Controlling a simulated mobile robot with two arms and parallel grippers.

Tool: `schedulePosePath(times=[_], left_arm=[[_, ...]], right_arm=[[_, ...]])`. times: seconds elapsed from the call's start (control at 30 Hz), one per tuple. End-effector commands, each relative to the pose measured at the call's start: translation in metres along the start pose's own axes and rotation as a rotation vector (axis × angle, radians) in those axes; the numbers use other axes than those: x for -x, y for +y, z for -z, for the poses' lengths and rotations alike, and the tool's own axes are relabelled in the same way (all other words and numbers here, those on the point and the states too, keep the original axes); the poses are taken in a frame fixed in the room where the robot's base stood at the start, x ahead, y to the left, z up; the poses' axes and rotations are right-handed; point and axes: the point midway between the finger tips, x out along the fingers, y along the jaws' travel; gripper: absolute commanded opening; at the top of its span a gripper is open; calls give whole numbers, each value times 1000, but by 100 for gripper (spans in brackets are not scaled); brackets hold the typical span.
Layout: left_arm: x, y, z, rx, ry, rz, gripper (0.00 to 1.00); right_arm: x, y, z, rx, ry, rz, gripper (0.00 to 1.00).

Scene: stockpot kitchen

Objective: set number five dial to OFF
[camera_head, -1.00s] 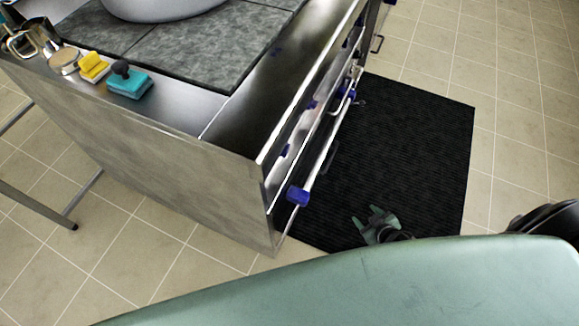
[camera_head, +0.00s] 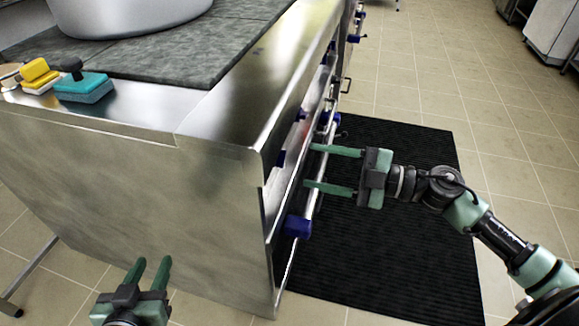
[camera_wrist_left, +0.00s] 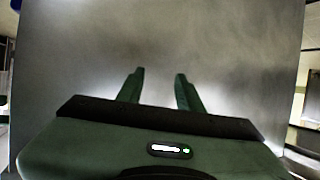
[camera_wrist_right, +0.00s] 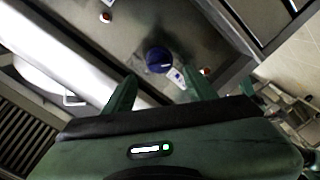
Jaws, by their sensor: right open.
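In the right wrist view a round blue dial (camera_wrist_right: 158,58) sits on the metal front panel, with a small white label beside it. It lies ahead of and between the fingers of my right gripper (camera_wrist_right: 160,88), apart from them as far as I can see. I cannot read its number or setting. In the head view my right gripper (camera_head: 333,170) is open and empty at the stove's front, its fingers reaching toward the panel. Blue dials (camera_head: 281,158) show along this front, partly hidden. My left gripper (camera_head: 150,268) is open and empty before the stove's grey side panel (camera_wrist_left: 220,45).
A rail with a blue end bracket (camera_head: 298,227) runs along the stove front, close to my right fingers. A black mat (camera_head: 400,260) covers the floor in front.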

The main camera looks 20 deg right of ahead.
Motion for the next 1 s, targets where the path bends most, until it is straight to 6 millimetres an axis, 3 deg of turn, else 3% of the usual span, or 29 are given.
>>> schedulePosePath(times=[0.4, 0.83, 1.0], left_arm=[[-3, 3, 22, 0, 107, -6, 36], [-3, 3, 24, 0, 117, -6, 36], [-3, 3, 24, 0, 117, -6, 36]], right_arm=[[-57, 2, 0, 0, 0, -5, 56], [-66, 1, -1, -1, -3, -4, 56], [-66, 1, -1, -1, -3, -4, 9]])
